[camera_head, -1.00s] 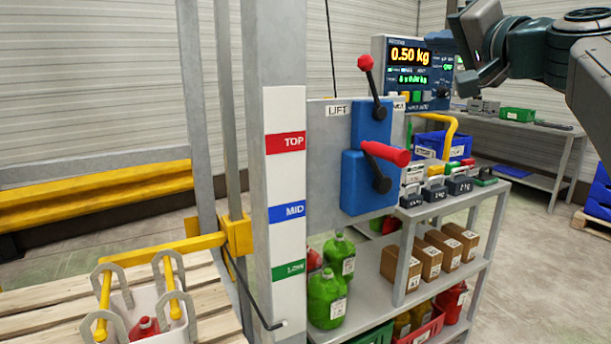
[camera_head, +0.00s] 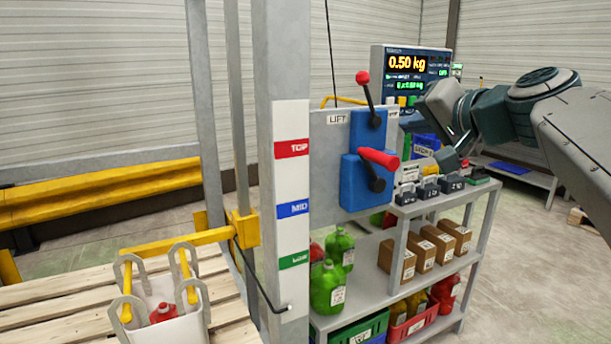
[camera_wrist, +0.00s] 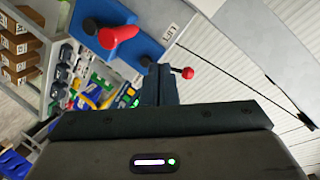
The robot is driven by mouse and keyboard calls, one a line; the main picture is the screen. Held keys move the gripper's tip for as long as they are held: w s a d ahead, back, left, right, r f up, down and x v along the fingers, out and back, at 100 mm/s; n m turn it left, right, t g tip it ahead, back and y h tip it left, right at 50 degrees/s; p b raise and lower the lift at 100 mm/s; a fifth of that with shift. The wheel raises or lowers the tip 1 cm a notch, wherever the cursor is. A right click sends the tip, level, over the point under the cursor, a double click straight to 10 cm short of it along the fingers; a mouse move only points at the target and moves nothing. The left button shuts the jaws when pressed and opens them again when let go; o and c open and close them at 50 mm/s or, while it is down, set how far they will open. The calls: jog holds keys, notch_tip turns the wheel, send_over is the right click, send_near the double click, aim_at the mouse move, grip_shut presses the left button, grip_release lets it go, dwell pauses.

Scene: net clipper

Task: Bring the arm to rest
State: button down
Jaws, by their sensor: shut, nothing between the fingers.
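My gripper (camera_head: 452,158) is at the right in the head view, above the weights on the shelf's top and to the right of the lift levers. In the wrist view its fingers (camera_wrist: 159,84) are together with nothing between them. The upper lift lever with a red knob (camera_head: 362,77) stands nearly upright on the blue lift box (camera_head: 353,183). In the wrist view the red grip (camera_wrist: 107,38) and the red knob (camera_wrist: 187,73) show apart from the fingers.
A scale display (camera_head: 408,64) reads 0.50 kg. Several dark weights (camera_head: 428,188) stand on the shelf top, with brown boxes (camera_head: 438,240) and green jugs (camera_head: 327,287) below. A white crate (camera_head: 172,325) holding a red jug sits on the pallet at left. Floor at far right is mostly clear.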

jog(key=s+a+f+n+g+h+p, duration=0.3)
jog(key=s+f+g+p, duration=0.8)
jog(key=s+f, duration=0.9)
notch_tip(320, 180, down, 2)
jog(key=n+h+p, duration=0.2)
jog(key=shift+s+f+h+p, duration=0.2)
jog(key=shift+s+h+p, duration=0.1)
jog(key=shift+h, duration=0.1)
